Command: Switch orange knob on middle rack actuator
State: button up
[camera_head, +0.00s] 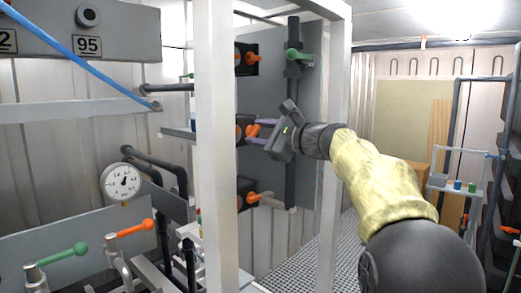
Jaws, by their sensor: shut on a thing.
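The rack's grey panel (272,85) carries three dark actuators in a column, each with an orange knob. The middle orange knob (251,130) is partly hidden by my gripper (258,131). My gripper comes in from the right, and its purple-tinted fingers are shut on that knob. The upper orange knob (250,58) and the lower orange knob (254,198) stand free above and below. The middle knob's exact angle is hard to tell behind the fingers.
A white post (214,150) stands just left of the actuators. A dark vertical pipe with a green handle (298,55) runs behind my gripper. A gauge (121,182), a green lever (66,254) and an orange lever (132,229) are at lower left. Grating floor lies below.

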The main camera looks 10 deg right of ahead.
jog(key=n+b, duration=0.1)
jog(key=n, duration=0.1)
jog(key=n+b, duration=0.1)
jog(key=b, duration=0.1)
jog(key=shift+f+n, duration=0.3)
jog(key=shift+n, duration=0.1)
jog(key=shift+r+n+b, duration=0.1)
jog(key=shift+n+b, duration=0.95)
jog(key=shift+n, duration=0.15)
jog(key=o, duration=1)
jog(key=shift+r, duration=0.1)
